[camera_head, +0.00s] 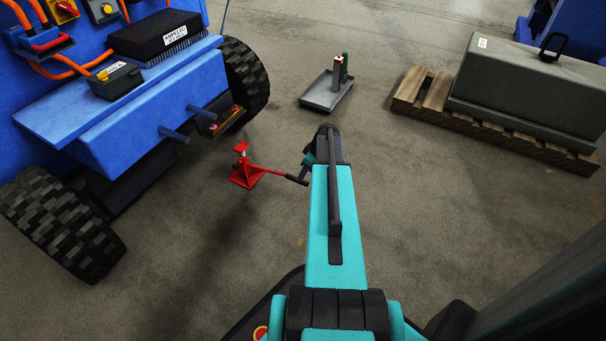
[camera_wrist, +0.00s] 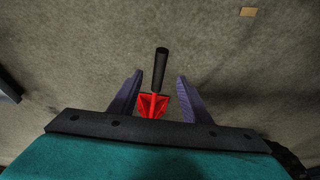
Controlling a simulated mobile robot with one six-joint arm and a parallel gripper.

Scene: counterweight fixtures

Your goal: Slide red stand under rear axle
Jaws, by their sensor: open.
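The red stand (camera_head: 243,172) stands upright on the floor, just outside the blue vehicle (camera_head: 130,110) and apart from it. Its red bar with a black handle (camera_head: 297,180) points right, toward my gripper (camera_head: 306,168). In the wrist view the black handle (camera_wrist: 161,68) lies between the two open fingers of my gripper (camera_wrist: 159,76), with space on both sides. The red body (camera_wrist: 153,104) shows partly behind the gripper's edge. The axle between the vehicle's wheels is mostly hidden in shadow under the blue body.
Two black tyres (camera_head: 247,78) (camera_head: 66,222) flank the vehicle's end. Two blue pegs (camera_head: 174,134) jut out from it. A grey tray (camera_head: 322,95) with small cylinders sits on the floor. A wooden pallet (camera_head: 425,98) bears a grey block (camera_head: 525,85). Floor around the stand is clear.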

